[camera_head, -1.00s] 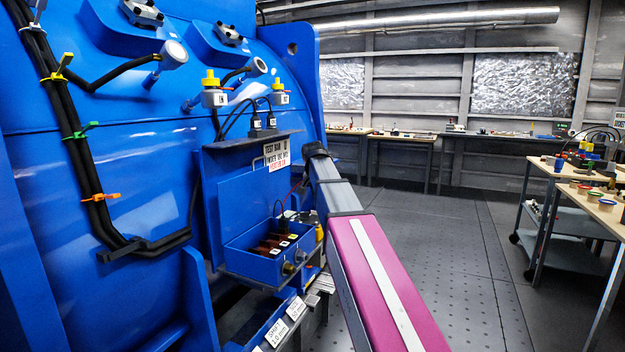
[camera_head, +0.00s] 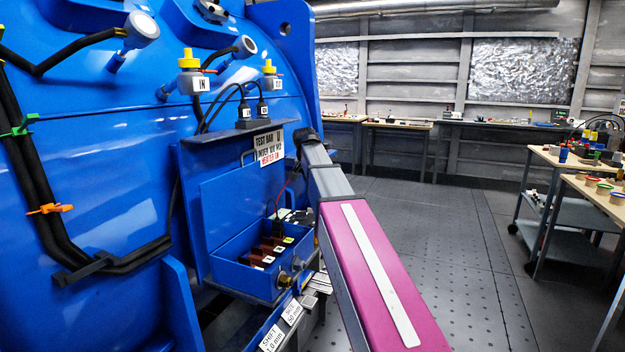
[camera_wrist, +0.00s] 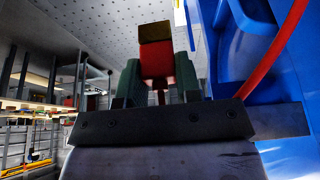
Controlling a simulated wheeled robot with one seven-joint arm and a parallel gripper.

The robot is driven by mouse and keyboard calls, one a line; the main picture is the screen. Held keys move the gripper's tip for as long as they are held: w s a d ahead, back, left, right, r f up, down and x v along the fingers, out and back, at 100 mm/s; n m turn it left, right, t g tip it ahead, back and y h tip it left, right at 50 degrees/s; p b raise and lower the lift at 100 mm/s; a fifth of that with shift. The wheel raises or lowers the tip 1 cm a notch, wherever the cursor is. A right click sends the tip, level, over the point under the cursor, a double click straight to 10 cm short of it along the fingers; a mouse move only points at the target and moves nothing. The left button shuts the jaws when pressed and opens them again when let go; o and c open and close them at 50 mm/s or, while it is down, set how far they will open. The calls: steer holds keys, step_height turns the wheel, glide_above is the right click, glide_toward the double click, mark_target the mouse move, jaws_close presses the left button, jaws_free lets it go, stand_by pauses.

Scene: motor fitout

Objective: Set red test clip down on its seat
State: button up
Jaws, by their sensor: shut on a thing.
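The red test clip (camera_wrist: 157,62) shows in the wrist view, with a tan-brown block-like end. My gripper (camera_wrist: 158,76) is shut on it, with a dark green finger on each side. A red lead (camera_wrist: 275,72) curves past on the right; I cannot tell where it ends. In the head view the clip and gripper are hard to make out beside my arm. An open blue terminal box (camera_head: 243,276) with several dark red-brown terminals (camera_head: 268,250) and small labels lies just left of my arm. I cannot tell which spot is the clip's seat.
A blue motor housing (camera_head: 110,190) fills the left, with black cables. A labelled sign (camera_head: 269,147) hangs above the terminal box. Two yellow-capped fittings (camera_head: 190,76) stand higher up. Benches with small parts stand at the right. The floor (camera_head: 440,240) between is clear.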

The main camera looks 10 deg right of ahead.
steer(key=shift+s+a, duration=0.1)
steer(key=shift+s, duration=0.05)
steer(key=shift+f, duration=2.9)
steer(key=shift+f, duration=1.55)
steer(key=o, duration=1)
steer(key=v, duration=1)
steer(key=shift+r, duration=0.4)
steer(key=shift+s, duration=0.1)
